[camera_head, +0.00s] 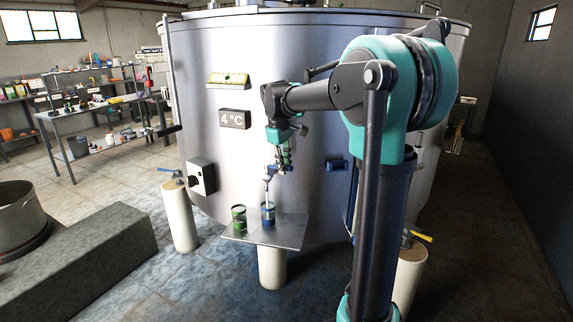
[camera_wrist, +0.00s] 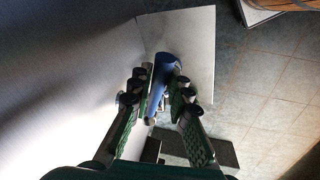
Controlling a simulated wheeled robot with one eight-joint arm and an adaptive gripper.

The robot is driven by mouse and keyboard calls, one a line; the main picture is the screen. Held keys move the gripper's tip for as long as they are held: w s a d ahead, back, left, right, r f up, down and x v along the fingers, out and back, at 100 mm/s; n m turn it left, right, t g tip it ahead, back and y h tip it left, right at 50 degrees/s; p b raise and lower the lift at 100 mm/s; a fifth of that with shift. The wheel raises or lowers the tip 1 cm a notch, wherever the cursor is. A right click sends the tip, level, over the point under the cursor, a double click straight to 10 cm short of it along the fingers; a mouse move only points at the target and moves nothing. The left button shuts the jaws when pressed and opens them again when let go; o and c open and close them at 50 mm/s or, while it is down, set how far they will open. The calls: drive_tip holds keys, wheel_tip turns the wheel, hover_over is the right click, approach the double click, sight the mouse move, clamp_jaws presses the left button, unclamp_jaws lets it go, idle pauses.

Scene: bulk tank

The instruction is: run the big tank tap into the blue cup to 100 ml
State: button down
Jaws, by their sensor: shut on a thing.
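The big steel tank (camera_head: 225,135) fills the middle of the head view. Its tap (camera_head: 270,171) is low on the front, and my gripper (camera_head: 283,164) is at it, shut on the tap's lever. The blue cup (camera_head: 268,214) stands upright under the tap. A thin pale line runs from the spout down to the cup; I cannot tell whether it is a stream. The level in the cup is too small to read.
A green cup (camera_head: 239,219) stands left of the blue cup on the same metal shelf (camera_head: 285,236). A grey block (camera_head: 90,250) with a pot (camera_head: 20,212) is at left. A 4 °C display (camera_head: 234,119) is above. The floor at right is clear.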

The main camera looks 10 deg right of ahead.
idle(0.3)
drive_tip(key=c, duration=1.4)
unclamp_jaws()
drive_tip(key=shift+r, duration=0.1)
drive_tip(key=r, duration=0.4)
drive_tip(key=s+a+r, duration=0.1)
drive_tip(key=r, duration=0.6)
drive_tip(key=shift+s+a+r, duration=0.3)
drive_tip(key=shift+s, duration=0.05)
